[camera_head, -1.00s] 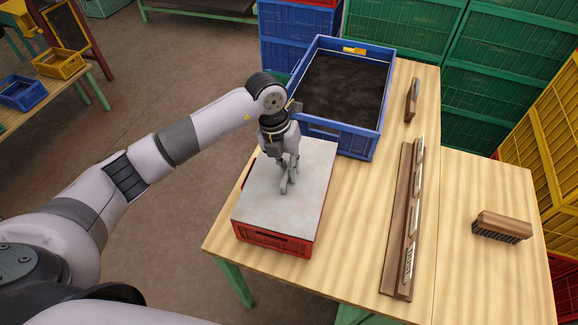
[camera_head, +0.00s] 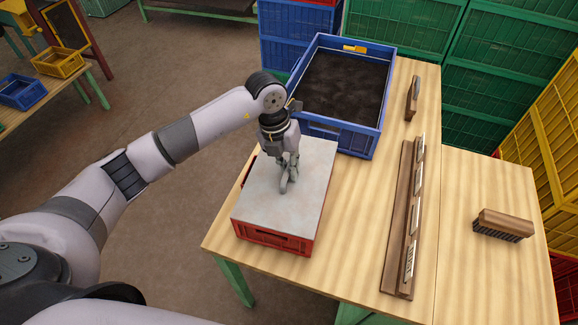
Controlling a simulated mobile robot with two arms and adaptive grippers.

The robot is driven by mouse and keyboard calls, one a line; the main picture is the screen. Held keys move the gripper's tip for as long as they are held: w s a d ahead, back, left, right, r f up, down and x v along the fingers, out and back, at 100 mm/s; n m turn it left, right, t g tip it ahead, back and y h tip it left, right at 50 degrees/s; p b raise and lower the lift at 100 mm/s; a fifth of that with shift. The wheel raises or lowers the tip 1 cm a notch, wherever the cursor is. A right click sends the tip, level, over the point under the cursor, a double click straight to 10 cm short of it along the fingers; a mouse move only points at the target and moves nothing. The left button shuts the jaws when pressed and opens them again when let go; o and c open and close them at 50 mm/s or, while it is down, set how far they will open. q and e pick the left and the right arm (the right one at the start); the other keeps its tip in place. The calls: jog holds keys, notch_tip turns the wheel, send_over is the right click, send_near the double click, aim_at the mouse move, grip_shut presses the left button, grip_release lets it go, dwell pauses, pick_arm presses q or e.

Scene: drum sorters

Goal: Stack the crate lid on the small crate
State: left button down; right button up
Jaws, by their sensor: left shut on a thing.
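The small crate (camera_head: 272,238) is red and stands on the wooden table near its left edge. The flat light-grey crate lid (camera_head: 262,204) lies over the top of the crate and covers its opening. My left gripper (camera_head: 287,189) points down at the middle of the lid, with its fingers closed together at the lid's surface. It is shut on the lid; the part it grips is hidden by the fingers. My right gripper is not in view.
A large blue crate (camera_head: 329,135) full of dark soil stands just behind the red crate. A wooden rack (camera_head: 403,225) with metal pieces runs along the table to the right. A brush (camera_head: 503,224) lies at the far right. Bare tabletop (camera_head: 350,212) lies between crate and rack.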

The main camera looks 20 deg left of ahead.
pick_arm(q)
jog(key=shift+s+f, duration=0.1)
jog(key=shift+f, duration=0.05)
jog(key=c, duration=1.6)
grip_release()
